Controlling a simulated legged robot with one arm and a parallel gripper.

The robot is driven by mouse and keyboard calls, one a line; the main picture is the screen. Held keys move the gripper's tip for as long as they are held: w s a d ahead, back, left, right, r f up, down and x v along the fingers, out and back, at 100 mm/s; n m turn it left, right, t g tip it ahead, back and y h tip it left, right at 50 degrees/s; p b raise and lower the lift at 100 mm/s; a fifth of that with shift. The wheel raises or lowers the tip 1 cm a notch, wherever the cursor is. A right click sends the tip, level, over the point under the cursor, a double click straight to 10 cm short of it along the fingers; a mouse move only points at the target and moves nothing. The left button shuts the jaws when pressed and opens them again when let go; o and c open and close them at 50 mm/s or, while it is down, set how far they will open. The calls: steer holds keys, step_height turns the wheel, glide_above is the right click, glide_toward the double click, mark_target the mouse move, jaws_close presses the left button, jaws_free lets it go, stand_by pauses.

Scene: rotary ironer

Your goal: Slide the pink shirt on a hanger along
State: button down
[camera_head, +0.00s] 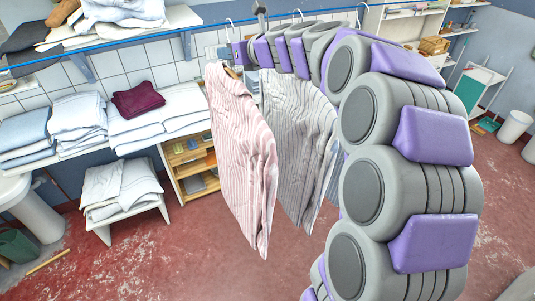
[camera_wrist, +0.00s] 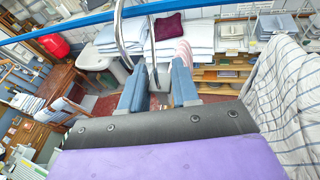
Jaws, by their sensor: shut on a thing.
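The pink striped shirt on a hanger (camera_head: 240,145) hangs left of my arm in the head view. Its metal hook (camera_head: 229,24) shows above my arm's end, near the blue rail (camera_head: 130,36). In the wrist view, my gripper (camera_wrist: 157,74) has its two blue fingers around a thin metal hanger hook (camera_wrist: 152,45) and is shut on it. A small part of the pink shirt (camera_wrist: 184,52) shows behind the right finger.
A grey striped shirt (camera_head: 297,135) hangs close to the right of the pink one. Folded white linen (camera_head: 160,110) and a maroon cloth (camera_head: 138,99) lie on a shelf behind. A low stool (camera_head: 155,205) stands left. Red floor below is open.

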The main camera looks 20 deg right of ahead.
steer(key=shift+a, duration=0.15)
steer(key=shift+a+r+p, duration=0.15)
steer(key=shift+a+p, duration=0.3)
steer(key=shift+a, duration=0.45)
steer(key=shift+a+r+p, duration=0.1)
steer(key=shift+a+p, duration=0.3)
steer(key=shift+a, duration=0.5)
steer(key=c, duration=0.8)
jaws_free()
steer(key=shift+o, duration=0.2)
steer(key=shift+s, duration=0.1)
steer(key=p+v, duration=0.3)
steer(key=v, duration=0.3)
